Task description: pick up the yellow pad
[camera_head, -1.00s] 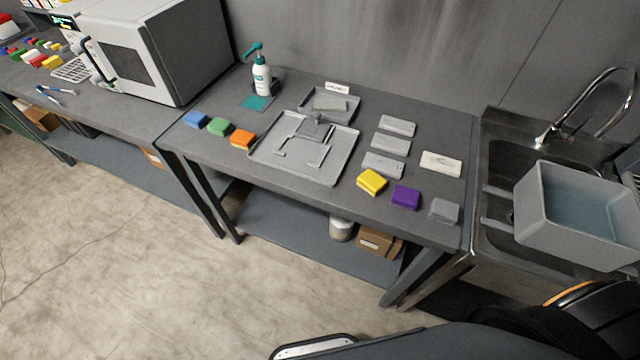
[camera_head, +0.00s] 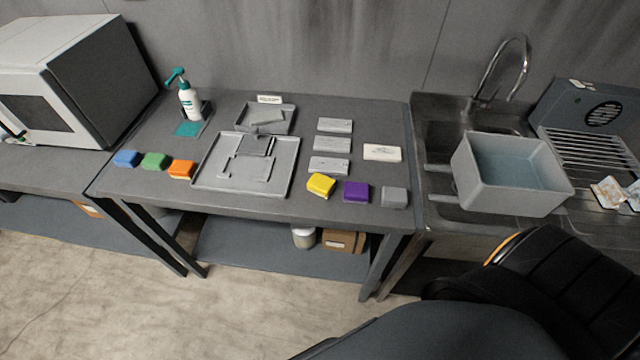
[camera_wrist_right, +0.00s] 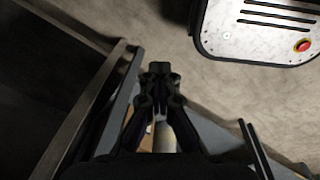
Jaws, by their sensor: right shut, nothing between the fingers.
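The yellow pad (camera_head: 321,184) lies on the grey table near its front edge, left of a purple pad (camera_head: 356,192) and just in front of a grey plate. In the right wrist view my right gripper (camera_wrist_right: 159,68) is shut and empty, with the floor and the table's frame beyond it. It is not near the yellow pad. The head view shows neither gripper; a dark part of mine fills its lower right.
A grey tray (camera_head: 206,186) lies left of the yellow pad, and a grey pad (camera_head: 394,197) lies at the right. Orange, green and blue pads are farther left. A sink with a grey water bin (camera_head: 463,178) stands right of the table.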

